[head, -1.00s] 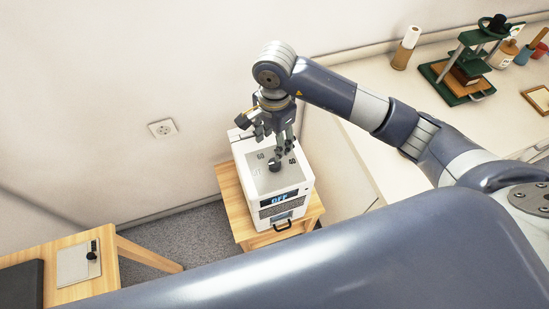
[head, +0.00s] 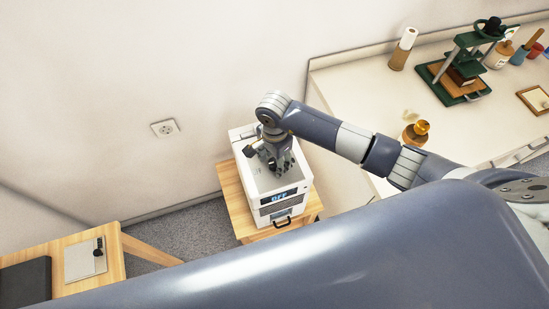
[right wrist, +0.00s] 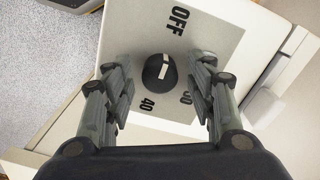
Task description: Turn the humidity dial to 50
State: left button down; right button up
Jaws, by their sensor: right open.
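The white humidifier-like box (head: 242,180) stands on a small wooden stand, with a lit display (head: 279,197) that seems to read OFF. The black dial (right wrist: 159,70) with a white pointer mark sits on its grey top panel (right wrist: 212,32); the mark points roughly toward the OFF label (right wrist: 179,20). A 40 label (right wrist: 148,104) is below the dial; another label is partly hidden by a finger. My right gripper (head: 280,167) is low over the panel and open, its fingers (right wrist: 163,65) on both sides of the dial with gaps. My left gripper is not in view.
The wooden stand (head: 240,215) is under the box. A wooden table (head: 75,282) is at lower left. A wall socket (head: 164,128) is behind.

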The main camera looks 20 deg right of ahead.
jog(key=c, duration=1.1)
